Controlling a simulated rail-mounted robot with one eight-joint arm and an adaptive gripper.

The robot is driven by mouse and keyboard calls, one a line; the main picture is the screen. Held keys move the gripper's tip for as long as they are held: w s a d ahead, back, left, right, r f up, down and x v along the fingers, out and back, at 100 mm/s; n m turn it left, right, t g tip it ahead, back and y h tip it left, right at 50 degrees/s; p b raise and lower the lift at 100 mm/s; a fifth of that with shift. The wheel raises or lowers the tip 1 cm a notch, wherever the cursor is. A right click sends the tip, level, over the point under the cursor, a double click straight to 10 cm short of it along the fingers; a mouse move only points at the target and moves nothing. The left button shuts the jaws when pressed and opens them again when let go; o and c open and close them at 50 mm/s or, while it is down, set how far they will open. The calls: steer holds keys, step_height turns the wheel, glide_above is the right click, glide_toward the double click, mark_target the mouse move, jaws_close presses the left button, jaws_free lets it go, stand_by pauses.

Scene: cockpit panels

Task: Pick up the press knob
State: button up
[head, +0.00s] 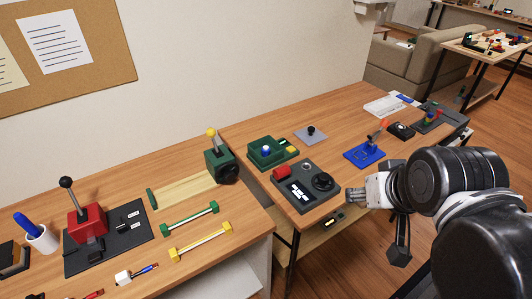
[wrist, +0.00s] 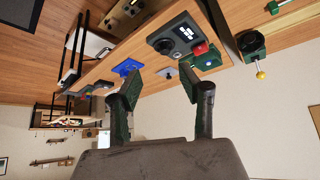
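A small black knob (head: 311,131) stands upright on a thin grey plate (head: 301,138) at the back of the right-hand table. It looks most like the press knob, though I cannot be sure. In the wrist view the grey plate (wrist: 167,72) shows small beyond the fingertips. My gripper (head: 374,228) is at the table's front right edge, apart from the knob. Its fingers are spread and empty, also in the wrist view (wrist: 166,88).
A grey control box (head: 301,200) with a red button and black dial stands in front of the knob. A blue base (head: 364,156) with a lever stands to its right. The left table (head: 120,195) holds a red lever box and handles.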

stand_by(0.3)
steer(key=shift+o, duration=1.1)
